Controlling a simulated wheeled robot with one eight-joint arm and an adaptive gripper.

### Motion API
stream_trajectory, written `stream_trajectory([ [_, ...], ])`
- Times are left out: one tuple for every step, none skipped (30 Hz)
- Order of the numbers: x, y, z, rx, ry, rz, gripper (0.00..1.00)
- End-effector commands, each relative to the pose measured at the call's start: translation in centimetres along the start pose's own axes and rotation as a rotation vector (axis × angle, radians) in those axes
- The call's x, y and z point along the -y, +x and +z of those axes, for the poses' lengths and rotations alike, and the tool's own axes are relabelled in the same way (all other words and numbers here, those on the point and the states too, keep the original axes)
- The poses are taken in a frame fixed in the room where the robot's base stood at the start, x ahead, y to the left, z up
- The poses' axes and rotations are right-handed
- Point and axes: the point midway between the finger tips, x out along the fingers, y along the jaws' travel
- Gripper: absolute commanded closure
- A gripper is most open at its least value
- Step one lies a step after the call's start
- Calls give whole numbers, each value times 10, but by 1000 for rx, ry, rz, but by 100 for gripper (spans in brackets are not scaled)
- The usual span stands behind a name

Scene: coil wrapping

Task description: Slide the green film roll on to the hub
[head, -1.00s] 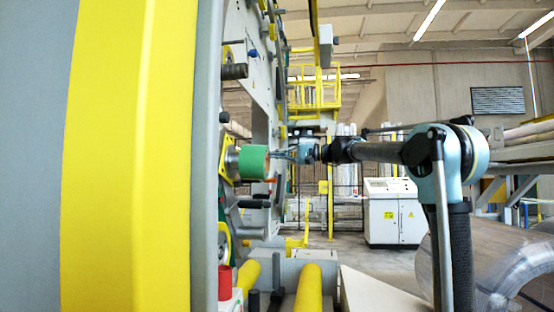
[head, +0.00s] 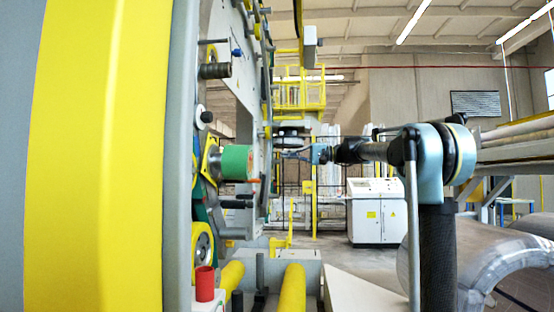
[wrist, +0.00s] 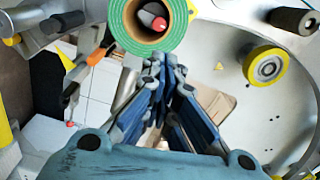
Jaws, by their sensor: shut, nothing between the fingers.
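The green film roll (head: 238,162) sits around the hub on the machine's side panel, its axis level, against the yellow flange (head: 209,160). In the wrist view the roll (wrist: 118,22) shows end-on at the top, with a brown core. The hub's dark end with a red and white piece (wrist: 153,17) shows inside the core. My gripper (head: 283,155) is right of the roll, apart from it, with its fingers pointing at the machine. In the wrist view my gripper (wrist: 160,65) is shut and empty, just below the roll's edge.
A small red roll (head: 205,278) stands on a white block at lower left. Dark rollers and levers (head: 238,203) stick out below the green roll. A yellow-rimmed wheel (wrist: 265,65) is on the panel. A white cabinet (head: 376,212) stands behind.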

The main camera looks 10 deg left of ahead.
Motion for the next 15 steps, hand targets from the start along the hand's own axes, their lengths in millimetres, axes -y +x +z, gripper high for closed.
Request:
stream_trajectory([
  [0, -8, -1, -3, 0, 0, 100],
  [0, -12, 0, -2, 0, 0, 100],
  [0, -16, -1, -2, 0, 0, 100],
  [0, -19, -1, -2, 0, 0, 100],
  [0, -22, -1, -2, 0, 0, 100],
  [0, -24, 0, -1, 0, 0, 100],
  [0, -26, 0, 0, 0, 0, 100],
  [0, -27, 0, 0, 0, 0, 100],
  [0, -28, 0, 0, 0, 0, 100],
  [0, -29, 0, 0, 0, 0, 100],
  [0, -29, 0, 0, 0, 0, 100],
  [0, -30, 0, 0, 0, 0, 100],
  [0, -30, 0, 0, 0, 0, 100],
  [0, -30, 0, 0, 0, 0, 100],
  [0, -30, 0, 0, 0, 0, 100],
])
